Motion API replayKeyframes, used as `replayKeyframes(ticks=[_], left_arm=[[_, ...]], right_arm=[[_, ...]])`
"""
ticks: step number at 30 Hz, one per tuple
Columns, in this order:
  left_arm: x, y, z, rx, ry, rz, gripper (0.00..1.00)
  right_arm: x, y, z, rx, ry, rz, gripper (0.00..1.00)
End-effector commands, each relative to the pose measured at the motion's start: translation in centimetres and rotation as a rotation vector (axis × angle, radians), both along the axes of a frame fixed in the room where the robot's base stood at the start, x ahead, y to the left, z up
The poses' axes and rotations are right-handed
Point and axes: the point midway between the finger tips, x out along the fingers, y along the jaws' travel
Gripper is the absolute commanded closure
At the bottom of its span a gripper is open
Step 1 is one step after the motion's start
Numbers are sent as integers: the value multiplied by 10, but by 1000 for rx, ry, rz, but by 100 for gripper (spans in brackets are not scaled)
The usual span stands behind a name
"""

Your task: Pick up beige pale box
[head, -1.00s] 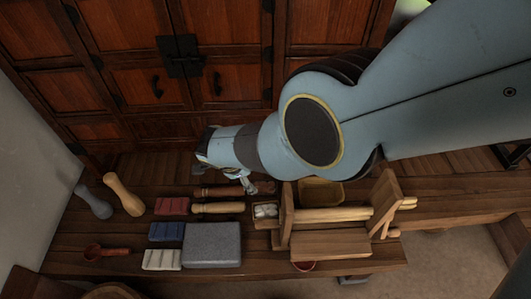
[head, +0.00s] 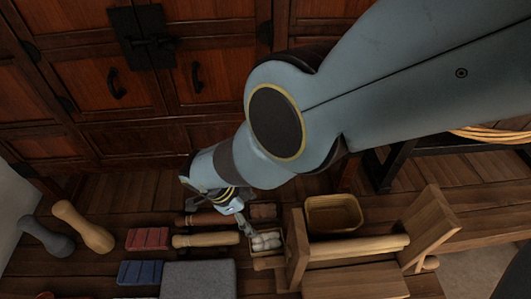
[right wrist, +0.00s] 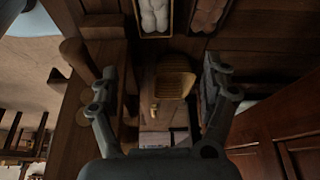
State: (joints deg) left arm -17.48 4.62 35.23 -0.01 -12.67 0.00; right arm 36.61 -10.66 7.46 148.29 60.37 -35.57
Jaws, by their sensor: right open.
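A pale tan, open box (head: 333,215) stands on the wooden surface behind the wooden frame in the head view, to the right of my right gripper. In the right wrist view a tan box (right wrist: 176,78) shows between the fingers, farther off and apart from them. My right gripper (head: 245,226) is open and empty, beside a small box of white rounded things (head: 266,241). Its two fingers (right wrist: 160,72) stand wide apart in the right wrist view. Part of the tan box's front is hidden by the frame. My left gripper is not in view.
A wooden frame (head: 355,247) with a roller stands close to the tan box. Rolling pins (head: 206,240), red blocks (head: 148,238), blue blocks (head: 140,272) and a grey slab (head: 198,279) lie to the left. A wooden cabinet (head: 130,85) rises behind.

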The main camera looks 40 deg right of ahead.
Motion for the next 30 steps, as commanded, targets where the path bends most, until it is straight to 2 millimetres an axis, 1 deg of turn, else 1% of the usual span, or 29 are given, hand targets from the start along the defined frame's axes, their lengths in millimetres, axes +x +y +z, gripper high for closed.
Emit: replayKeyframes(ticks=[1, 3, 6, 14, 18, 21, 26, 30], left_arm=[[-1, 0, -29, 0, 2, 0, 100], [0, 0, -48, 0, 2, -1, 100], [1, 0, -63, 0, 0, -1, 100], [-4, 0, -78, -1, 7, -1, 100], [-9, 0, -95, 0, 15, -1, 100], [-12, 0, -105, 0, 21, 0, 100], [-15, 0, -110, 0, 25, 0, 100], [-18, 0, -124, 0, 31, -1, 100]], right_arm=[[-3, 0, -32, 0, 7, 0, 19], [-6, 0, -53, 0, 12, 0, 19], [-8, 0, -71, 0, 17, 0, 19], [-11, -4, -90, -1, 20, -1, 19], [-16, -12, -113, -1, 21, 0, 19], [-18, -18, -127, -1, 21, 0, 19], [-21, -21, -135, -1, 19, 1, 19], [-27, -28, -155, -1, 21, 0, 19]])
